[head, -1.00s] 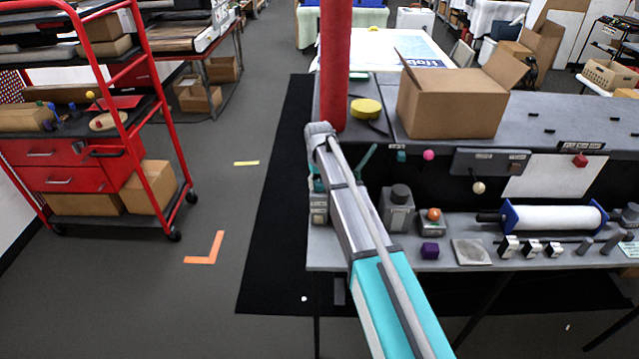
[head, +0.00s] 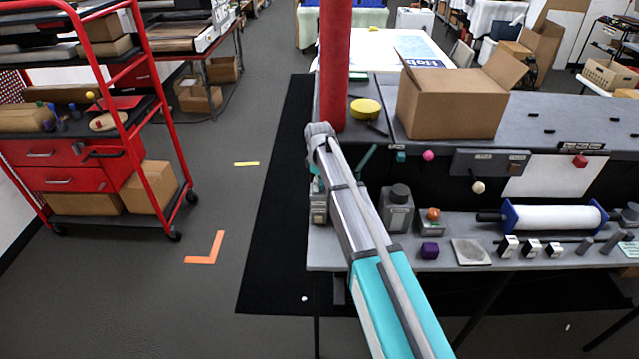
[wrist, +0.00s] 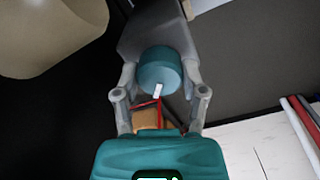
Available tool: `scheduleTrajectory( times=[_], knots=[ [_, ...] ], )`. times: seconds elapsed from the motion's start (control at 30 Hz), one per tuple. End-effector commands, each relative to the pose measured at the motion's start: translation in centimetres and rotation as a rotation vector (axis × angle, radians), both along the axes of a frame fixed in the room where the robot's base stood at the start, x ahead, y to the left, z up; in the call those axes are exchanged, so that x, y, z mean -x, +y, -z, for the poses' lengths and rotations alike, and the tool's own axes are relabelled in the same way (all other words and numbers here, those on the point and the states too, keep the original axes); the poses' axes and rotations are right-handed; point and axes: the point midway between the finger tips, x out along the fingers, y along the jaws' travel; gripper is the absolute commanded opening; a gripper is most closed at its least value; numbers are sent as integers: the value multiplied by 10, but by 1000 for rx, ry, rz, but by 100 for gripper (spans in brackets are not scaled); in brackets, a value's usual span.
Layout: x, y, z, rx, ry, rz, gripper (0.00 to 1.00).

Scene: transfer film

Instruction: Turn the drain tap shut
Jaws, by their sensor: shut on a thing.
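A teal round knob (wrist: 158,64) with a white mark on its near face sits between my fingers in the wrist view. It looks like the drain tap. It is in front of a dark grey bracket (wrist: 150,30). My gripper (wrist: 160,84) is shut on the knob, with one grey finger at each side. The white mark points down and slightly left in the wrist view. In the head view my arm reaches over the left end of the grey bench (head: 440,262) and hides most of the gripper. I cannot make out the held knob there.
A red post (head: 335,65) stands close behind my arm. A teal lever (head: 367,160), a grey capped block (head: 397,208) and a purple block (head: 430,250) are to its right. A beige rounded thing (wrist: 50,35) is left of the gripper.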

Motion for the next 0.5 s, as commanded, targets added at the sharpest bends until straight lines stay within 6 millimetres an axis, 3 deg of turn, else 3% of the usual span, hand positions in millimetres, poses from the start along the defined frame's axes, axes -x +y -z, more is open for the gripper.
scheduleTrajectory(
  times=[0.5],
  knots=[
    [0, 0, 0, 1, 1, -471, 7]
  ],
)
